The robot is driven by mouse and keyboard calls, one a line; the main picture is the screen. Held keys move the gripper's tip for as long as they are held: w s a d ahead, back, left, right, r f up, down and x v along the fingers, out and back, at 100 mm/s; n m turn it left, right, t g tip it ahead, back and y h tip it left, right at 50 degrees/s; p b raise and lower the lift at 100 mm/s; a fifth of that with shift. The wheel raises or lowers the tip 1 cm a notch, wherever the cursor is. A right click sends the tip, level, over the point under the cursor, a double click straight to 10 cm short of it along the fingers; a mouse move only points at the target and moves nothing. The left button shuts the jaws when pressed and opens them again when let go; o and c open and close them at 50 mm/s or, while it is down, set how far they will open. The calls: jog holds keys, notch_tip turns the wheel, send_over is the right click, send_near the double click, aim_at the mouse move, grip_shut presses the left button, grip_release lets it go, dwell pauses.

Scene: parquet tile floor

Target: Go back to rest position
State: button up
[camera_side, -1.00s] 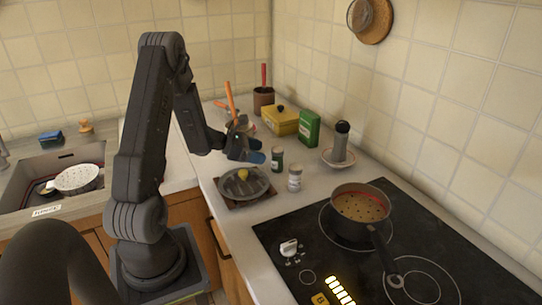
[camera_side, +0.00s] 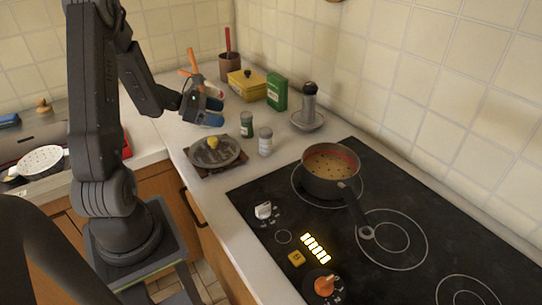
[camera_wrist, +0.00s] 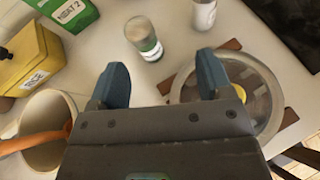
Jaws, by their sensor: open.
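My gripper (camera_side: 214,112) is open and empty, held above the counter behind the lidded pan (camera_side: 214,152). In the wrist view my gripper's blue fingertips (camera_wrist: 161,76) are spread wide with nothing between them. A green-labelled jar (camera_wrist: 145,38) stands beyond the gap, clear of both fingers. The glass-lidded pan also shows in the wrist view (camera_wrist: 262,75), beyond the right finger, which hides part of its edge.
Near my gripper stand a green box (camera_side: 277,92), a yellow box (camera_side: 247,85), a utensil pot (camera_side: 230,67), a green jar (camera_side: 246,124) and a white shaker (camera_side: 265,142). A saucepan (camera_side: 330,183) sits on the black hob (camera_side: 400,215). The sink is at left.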

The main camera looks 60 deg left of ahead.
jog(key=d+r+m+g+h, duration=0.1)
jog(key=d+r+m+g, duration=0.3)
jog(key=d+m, duration=0.45)
jog(key=d+r+m+g+h, duration=0.1)
jog(key=d+r+m+g, duration=0.35)
jog(key=d, duration=0.65)
jog(key=s+d+r+m+t+y, duration=0.1)
jog(key=s+d+r+m+y, duration=0.2)
jog(key=s+d+m, duration=0.2)
jog(key=s+d+r+m+t+y, duration=0.1)
jog(key=s+d+r+m+y, duration=0.2)
jog(key=s+m, duration=0.4)
jog(key=d+m+y, duration=0.1)
jog(key=d+m, duration=0.1)
jog(key=m, duration=0.3)
jog(key=shift+d+m, duration=0.3)
jog(key=shift+d, duration=0.05)
